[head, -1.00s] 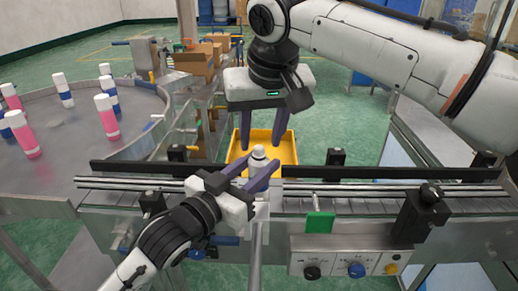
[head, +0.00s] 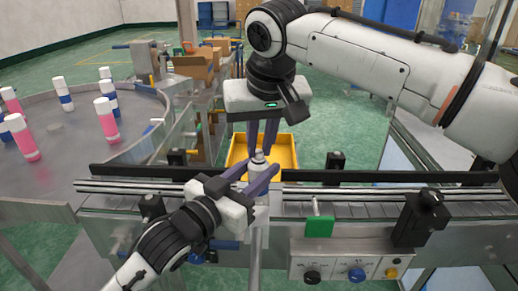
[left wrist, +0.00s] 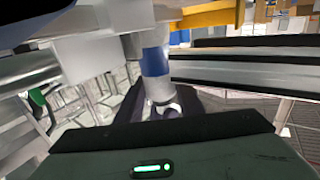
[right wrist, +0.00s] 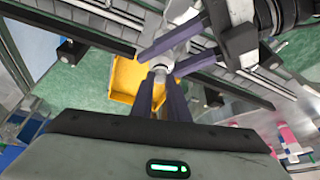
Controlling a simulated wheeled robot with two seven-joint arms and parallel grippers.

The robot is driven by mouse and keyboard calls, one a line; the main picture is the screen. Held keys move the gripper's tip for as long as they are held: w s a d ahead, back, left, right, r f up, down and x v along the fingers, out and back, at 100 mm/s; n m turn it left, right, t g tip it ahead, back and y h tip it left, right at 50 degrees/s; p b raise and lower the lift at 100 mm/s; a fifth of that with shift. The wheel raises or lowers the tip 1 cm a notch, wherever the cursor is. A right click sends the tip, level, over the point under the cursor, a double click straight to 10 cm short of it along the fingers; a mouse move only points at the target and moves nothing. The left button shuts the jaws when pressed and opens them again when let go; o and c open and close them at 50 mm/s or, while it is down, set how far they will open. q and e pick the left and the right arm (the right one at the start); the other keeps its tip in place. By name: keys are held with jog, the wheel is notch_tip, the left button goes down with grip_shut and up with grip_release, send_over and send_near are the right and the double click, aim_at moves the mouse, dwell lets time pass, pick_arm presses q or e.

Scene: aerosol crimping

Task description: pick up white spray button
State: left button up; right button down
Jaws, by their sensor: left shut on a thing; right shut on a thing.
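A small can (head: 259,172) with a silvery-white top stands upright at the conveyor. It shows with a blue band in the left wrist view (left wrist: 155,58). My left gripper (head: 262,178) comes in from the front left and is shut on the can below its top. My right gripper (head: 260,150) points straight down from above and is shut on the small white spray button (head: 258,154) at the can's top. The button also shows between the right fingertips in the right wrist view (right wrist: 160,69). The fingers partly hide both button and can.
The conveyor (head: 350,203) runs left to right with rails along it. A yellow tray (head: 285,150) lies behind it. A round table (head: 60,150) at left carries several pink and blue white-capped bottles. A control box (head: 335,268) with knobs and a green plate (head: 319,226) are in front right.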

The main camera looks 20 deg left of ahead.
aim_at(260, 154)
jog(key=shift+r, duration=1.55)
pick_arm(q)
jog(key=shift+f, duration=0.1)
pick_arm(e)
jog(key=shift+s+d+r, duration=0.1)
jog(key=shift+r, duration=0.1)
jog(key=s+d, duration=0.4)
jog(key=s, duration=0.3)
jog(key=s+d, duration=0.5)
jog(key=s, duration=0.3)
jog(key=shift+s+r, duration=0.1)
jog(key=shift+r, duration=0.2)
jog(key=shift+r, duration=2.15)
pick_arm(q)
jog(key=o, duration=1.2)
